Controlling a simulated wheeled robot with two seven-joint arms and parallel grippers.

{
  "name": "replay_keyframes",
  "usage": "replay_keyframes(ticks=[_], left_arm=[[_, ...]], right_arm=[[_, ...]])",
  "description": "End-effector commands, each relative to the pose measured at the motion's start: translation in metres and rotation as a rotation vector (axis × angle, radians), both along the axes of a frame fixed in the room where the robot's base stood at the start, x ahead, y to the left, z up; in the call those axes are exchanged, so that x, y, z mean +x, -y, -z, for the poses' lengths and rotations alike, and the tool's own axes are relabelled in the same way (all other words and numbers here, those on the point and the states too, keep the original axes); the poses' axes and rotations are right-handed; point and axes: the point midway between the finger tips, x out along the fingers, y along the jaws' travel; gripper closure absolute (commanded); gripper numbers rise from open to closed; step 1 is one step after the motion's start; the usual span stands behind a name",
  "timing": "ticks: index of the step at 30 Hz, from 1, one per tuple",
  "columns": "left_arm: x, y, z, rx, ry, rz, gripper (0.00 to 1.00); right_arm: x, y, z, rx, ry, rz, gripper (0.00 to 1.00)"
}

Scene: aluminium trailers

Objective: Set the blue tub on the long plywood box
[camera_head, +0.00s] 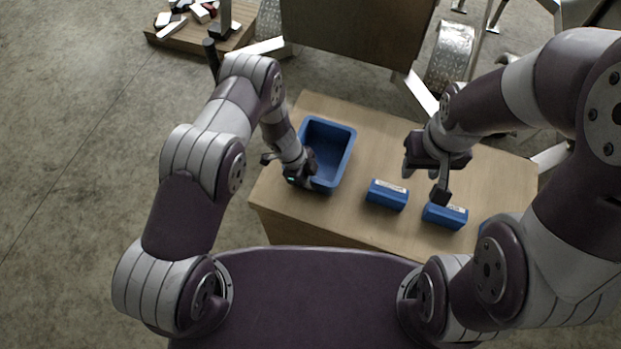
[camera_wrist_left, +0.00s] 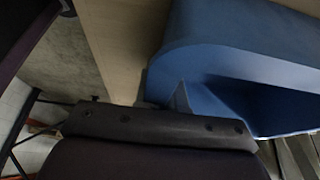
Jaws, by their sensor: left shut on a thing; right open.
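The blue tub (camera_head: 340,140) is open-topped and empty, at the left end of the pale plywood box top (camera_head: 375,130). I cannot tell whether it rests on the wood or is held just above it. My left gripper (camera_head: 309,168) is shut on the tub's near left wall. In the left wrist view the tub (camera_wrist_left: 235,45) fills the upper right, and a finger of the left gripper (camera_wrist_left: 180,97) is against its rim. My right gripper (camera_head: 424,182) is open and empty, above the right half of the box top.
A brown panel (camera_head: 360,30) and metal trailer parts stand behind. A pallet with loose items (camera_head: 185,35) is far left.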

Motion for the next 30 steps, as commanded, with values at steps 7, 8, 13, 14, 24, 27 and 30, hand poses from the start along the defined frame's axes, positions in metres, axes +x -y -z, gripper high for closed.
replay_keyframes(ticks=[7, 8, 13, 14, 24, 27, 30], left_arm=[[0.0, 0.0, 0.004, 0.0, 0.001, 0.0, 1.0], [0.0, 0.0, 0.003, 0.0, 0.0, 0.0, 0.85], [0.0, 0.0, 0.003, 0.0, 0.0, 0.0, 0.66], [0.0, 0.0, 0.003, 0.0, 0.0, 0.0, 0.66], [0.003, -0.007, -0.018, -0.001, 0.003, -0.001, 0.66], [0.007, -0.016, -0.041, -0.001, 0.004, -0.002, 0.66], [0.009, -0.025, -0.064, -0.001, 0.004, -0.002, 0.66]], right_arm=[[0.0, 0.0, 0.005, 0.0, 0.0, 0.0, 0.57], [0.0, 0.0, 0.004, 0.0, 0.0, 0.0, 0.57], [0.0, 0.0, 0.003, 0.0, 0.0, 0.0, 0.57], [0.0, 0.0, 0.003, 0.0, 0.0, 0.0, 0.57], [0.0, 0.0, 0.005, 0.0, 0.0, 0.0, 0.57], [0.0, 0.0, 0.007, 0.0, 0.0, 0.0, 0.57], [0.0, 0.0, 0.009, 0.0, 0.0, 0.0, 0.57]])
